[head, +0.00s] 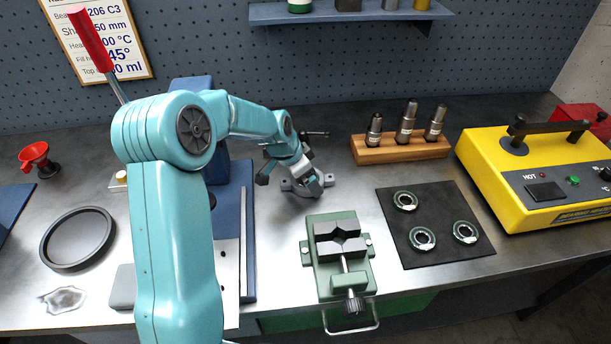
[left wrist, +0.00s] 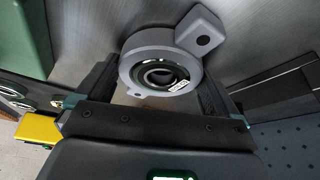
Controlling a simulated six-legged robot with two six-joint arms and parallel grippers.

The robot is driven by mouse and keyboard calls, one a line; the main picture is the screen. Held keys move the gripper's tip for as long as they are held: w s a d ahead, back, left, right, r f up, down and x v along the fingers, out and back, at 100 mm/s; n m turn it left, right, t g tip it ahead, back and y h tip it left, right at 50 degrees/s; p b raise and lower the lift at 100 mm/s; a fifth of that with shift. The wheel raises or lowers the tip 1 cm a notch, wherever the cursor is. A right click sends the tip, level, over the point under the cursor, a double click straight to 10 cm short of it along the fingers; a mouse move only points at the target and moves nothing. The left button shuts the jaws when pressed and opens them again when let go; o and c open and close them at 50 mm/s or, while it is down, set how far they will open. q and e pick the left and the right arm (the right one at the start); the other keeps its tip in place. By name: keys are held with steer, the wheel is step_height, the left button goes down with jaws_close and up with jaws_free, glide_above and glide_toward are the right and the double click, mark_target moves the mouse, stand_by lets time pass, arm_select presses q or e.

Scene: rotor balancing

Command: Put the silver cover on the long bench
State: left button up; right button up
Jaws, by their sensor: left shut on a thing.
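A silver-grey ring with two bolt ears (head: 289,185), which looks like the silver cover, is at the middle of the long steel bench (head: 275,235). In the left wrist view the ring (left wrist: 195,72) lies between my fingers, with a dark bearing-like ring and a small white label inside its bore. My left gripper (head: 296,176) is shut on this ring from above. I cannot tell whether the ring rests on the bench or is slightly raised. My arm partly hides it in the head view. My right gripper is not in view.
A green vise (head: 358,286) stands in front, right of the ring. A black mat (head: 408,258) with three bearings, a wooden socket block (head: 385,154) and a yellow heater (head: 540,180) stand to the right.

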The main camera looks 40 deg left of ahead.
arm_select(q)
steer(key=o, duration=1.2)
steer(key=shift+f, duration=0.1)
steer(key=shift+c, duration=0.2)
steer(key=v, duration=1.2)
steer(key=shift+b, duration=0.3)
steer(key=shift+s, duration=0.1)
